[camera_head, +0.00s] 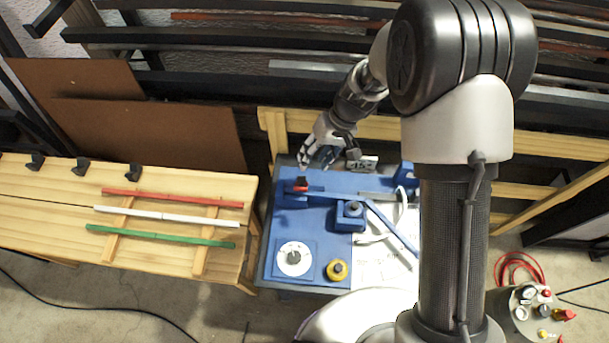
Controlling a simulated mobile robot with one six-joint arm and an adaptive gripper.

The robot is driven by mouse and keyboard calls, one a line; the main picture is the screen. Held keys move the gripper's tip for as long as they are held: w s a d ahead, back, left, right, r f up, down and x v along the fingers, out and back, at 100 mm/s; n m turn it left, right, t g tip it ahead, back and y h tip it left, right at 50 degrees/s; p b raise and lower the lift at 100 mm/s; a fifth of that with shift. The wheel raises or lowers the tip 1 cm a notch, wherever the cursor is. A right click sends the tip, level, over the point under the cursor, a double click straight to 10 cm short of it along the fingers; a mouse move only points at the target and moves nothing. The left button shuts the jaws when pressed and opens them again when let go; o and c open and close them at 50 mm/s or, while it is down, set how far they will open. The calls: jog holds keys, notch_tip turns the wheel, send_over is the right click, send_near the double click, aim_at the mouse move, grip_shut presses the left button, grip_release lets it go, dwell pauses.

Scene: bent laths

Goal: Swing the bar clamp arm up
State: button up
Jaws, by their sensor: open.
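A blue bench fixture (330,181) stands in the middle of the view. A flat blue bar lies low across it, with a red knob (301,184) near its left end; this looks like the bar clamp arm (325,197). A blue block with a dark knob (351,209) sits near its right end, and a long blue lever (393,230) slants down to the right from there. My gripper (314,163) is open and empty, just behind and above the red knob, apart from it as far as I can tell. My upper arm hides the fixture's right side.
Red (172,198), white (168,216) and green (160,237) laths lie on supports on the wooden bench (45,220) at left. A pressure pot (525,315) stands lower right.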

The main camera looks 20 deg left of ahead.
aim_at(303, 177)
jog(key=b+x, duration=0.1)
jog(key=x, duration=0.8)
jog(key=shift+b, duration=0.35)
jog(key=shift+c, duration=0.5)
jog(key=c, duration=0.9)
jog(key=shift+o, duration=0.2)
